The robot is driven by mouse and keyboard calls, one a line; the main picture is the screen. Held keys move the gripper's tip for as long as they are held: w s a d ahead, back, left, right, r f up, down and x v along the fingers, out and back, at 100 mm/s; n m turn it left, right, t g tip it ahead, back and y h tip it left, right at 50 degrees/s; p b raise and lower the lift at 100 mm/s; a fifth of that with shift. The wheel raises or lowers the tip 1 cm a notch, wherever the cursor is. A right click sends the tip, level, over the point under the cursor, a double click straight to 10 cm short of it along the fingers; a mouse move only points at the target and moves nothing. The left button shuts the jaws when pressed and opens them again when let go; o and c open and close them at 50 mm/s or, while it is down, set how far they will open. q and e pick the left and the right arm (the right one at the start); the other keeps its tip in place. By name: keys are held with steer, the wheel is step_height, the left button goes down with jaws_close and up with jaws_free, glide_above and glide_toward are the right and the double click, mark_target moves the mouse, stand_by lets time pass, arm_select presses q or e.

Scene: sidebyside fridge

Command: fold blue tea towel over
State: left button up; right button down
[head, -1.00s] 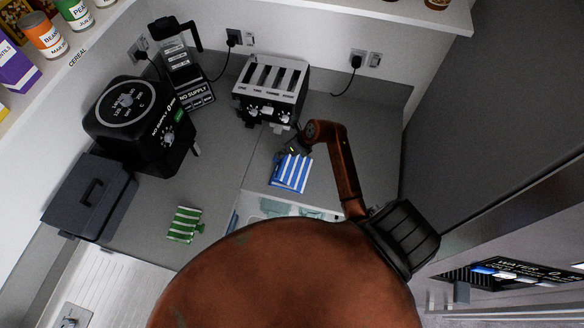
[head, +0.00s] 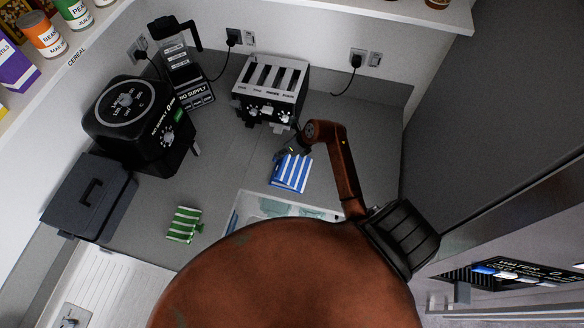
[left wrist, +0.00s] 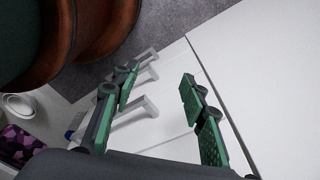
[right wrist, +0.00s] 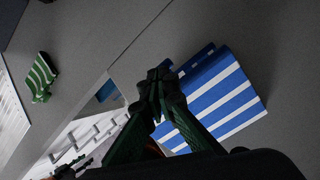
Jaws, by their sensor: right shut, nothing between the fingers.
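The blue and white striped tea towel (head: 290,173) lies on the grey worktop in front of the toaster. In the right wrist view the towel (right wrist: 225,100) shows a second edge along its upper left side, like overlapping layers; I cannot tell how flat it lies. My right gripper (head: 288,150) is at the towel's far left corner in the head view. In the right wrist view its fingertips (right wrist: 158,85) are together and empty, close by the towel's edge; whether they touch it is unclear. My left gripper (left wrist: 160,100) is open and empty, away from the towel near white fronts with handles.
A green striped towel (head: 184,224) lies to the left. The toaster (head: 270,88), black cooker (head: 140,122), blender (head: 186,80) and grey box (head: 90,197) stand behind and left. A white-rimmed recess (head: 246,203) is just in front of the blue towel. Bare worktop (head: 375,140) lies right.

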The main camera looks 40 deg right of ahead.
steer(key=shift+g+h, duration=0.6)
steer(key=shift+g, duration=0.3)
steer(key=shift+w+a+r+b+x, duration=0.15)
steer(key=shift+b+x, duration=0.1)
steer(key=shift+x, duration=0.7)
steer(key=shift+w+a+b+x, duration=0.15)
steer(key=shift+b+x, duration=0.15)
steer(key=shift+x, duration=0.65)
steer(key=shift+w+r+b+x, duration=0.15)
steer(key=shift+b+x, duration=0.1)
steer(key=shift+x, duration=0.65)
steer(key=shift+w+a+f+g+h, duration=0.15)
steer(key=shift+f+g+h, duration=0.15)
steer(key=shift+f, duration=0.3)
steer(key=shift+w+a+f+g+h, duration=0.15)
steer(key=shift+w+f+g+h, duration=0.15)
steer(key=shift+f, duration=0.35)
steer(key=shift+w+a+f+g+h, duration=0.1)
steer(key=shift+a+f+g+h, duration=0.1)
steer(key=shift+f+g, duration=0.3)
steer(key=shift+f, duration=0.1)
step_height(320, 180, up, 6)
steer(key=p, duration=0.4)
steer(key=shift+s+d, duration=0.35)
steer(key=shift+s, duration=0.1)
